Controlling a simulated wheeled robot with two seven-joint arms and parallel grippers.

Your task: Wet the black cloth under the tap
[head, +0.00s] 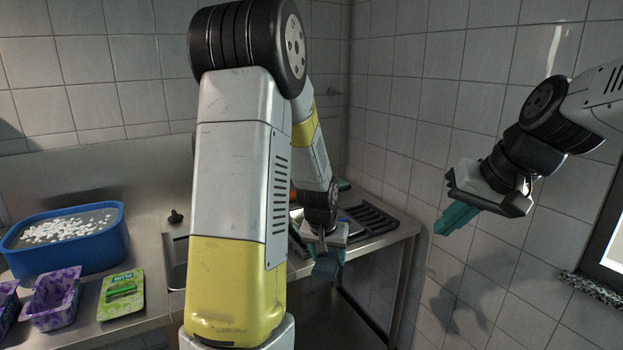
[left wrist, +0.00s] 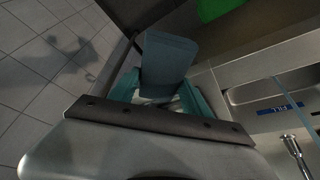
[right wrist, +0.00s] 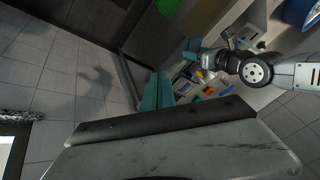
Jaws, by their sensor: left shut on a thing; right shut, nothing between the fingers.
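My left gripper (head: 328,262) is beyond the front edge of the counter, right of my large arm link. In the left wrist view its teal fingers are shut on a flat, dark grey-blue piece (left wrist: 168,62), which appears to be the cloth. A shiny metal fitting (left wrist: 293,148), which looks like the tap, is at the lower right of that view, apart from the cloth. My arm hides that part of the counter in the head view. My right gripper (head: 455,216) is shut and empty in the air at the right, by the tiled wall.
A blue tub (head: 70,255) with white pieces, a purple container (head: 52,300) and a green pack (head: 121,294) stand on the steel counter at the left. A black rack (head: 372,222) is at the counter's right end. Open floor lies right of the counter.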

